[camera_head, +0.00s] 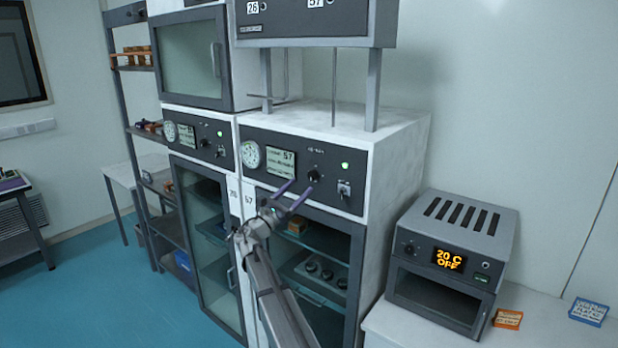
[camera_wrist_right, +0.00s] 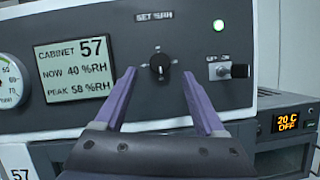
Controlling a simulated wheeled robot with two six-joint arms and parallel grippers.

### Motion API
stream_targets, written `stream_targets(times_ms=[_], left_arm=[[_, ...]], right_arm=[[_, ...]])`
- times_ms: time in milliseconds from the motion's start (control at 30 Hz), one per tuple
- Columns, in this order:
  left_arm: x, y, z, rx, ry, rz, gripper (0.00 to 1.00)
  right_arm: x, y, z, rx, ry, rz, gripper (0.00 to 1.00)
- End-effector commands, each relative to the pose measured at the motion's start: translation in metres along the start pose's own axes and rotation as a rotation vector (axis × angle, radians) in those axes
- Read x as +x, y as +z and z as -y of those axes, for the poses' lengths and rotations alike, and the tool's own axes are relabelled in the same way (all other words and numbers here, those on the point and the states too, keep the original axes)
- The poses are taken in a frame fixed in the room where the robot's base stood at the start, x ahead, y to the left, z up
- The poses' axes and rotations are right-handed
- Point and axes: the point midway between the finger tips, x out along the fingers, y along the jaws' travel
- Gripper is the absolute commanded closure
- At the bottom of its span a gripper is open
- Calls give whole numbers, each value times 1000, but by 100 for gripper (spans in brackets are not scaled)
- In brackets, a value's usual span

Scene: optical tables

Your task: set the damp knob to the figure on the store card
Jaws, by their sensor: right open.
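The black SET %RH knob (camera_wrist_right: 159,66) sits on the dark control panel of cabinet 57, and it also shows in the head view (camera_head: 315,175). My right gripper (camera_wrist_right: 159,76) is open, with its two purple fingers pointing at the panel on either side of the knob. It also shows in the head view (camera_head: 298,190). I cannot tell whether the fingers touch the knob. The cabinet display (camera_wrist_right: 82,68) reads NOW 40 %RH and PEAK 58 %RH. An orange card (camera_head: 508,319) and a blue card (camera_head: 589,311) lie on the bench; their writing is too small to read. My left gripper is out of view.
A switch (camera_wrist_right: 228,70) juts out right of the knob, below a lit green lamp (camera_wrist_right: 219,25). A round dial (camera_head: 249,154) sits left of the display. A grey oven (camera_head: 452,260) reading 20 C OFF stands on the white bench. A similar cabinet panel (camera_head: 199,136) is to the left.

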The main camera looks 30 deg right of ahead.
Motion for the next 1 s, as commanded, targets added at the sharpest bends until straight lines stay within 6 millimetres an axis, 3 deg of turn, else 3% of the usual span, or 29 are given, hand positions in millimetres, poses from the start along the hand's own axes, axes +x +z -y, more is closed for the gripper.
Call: stream_targets(times_ms=[300, 667, 1000], left_arm=[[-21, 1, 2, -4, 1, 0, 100], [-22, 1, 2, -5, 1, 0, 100], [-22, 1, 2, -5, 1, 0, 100]], right_arm=[[50, 2, -2, 0, -1, 0, 28], [58, 0, 0, 1, 0, 0, 28], [58, 0, 0, 1, 0, -1, 66]])
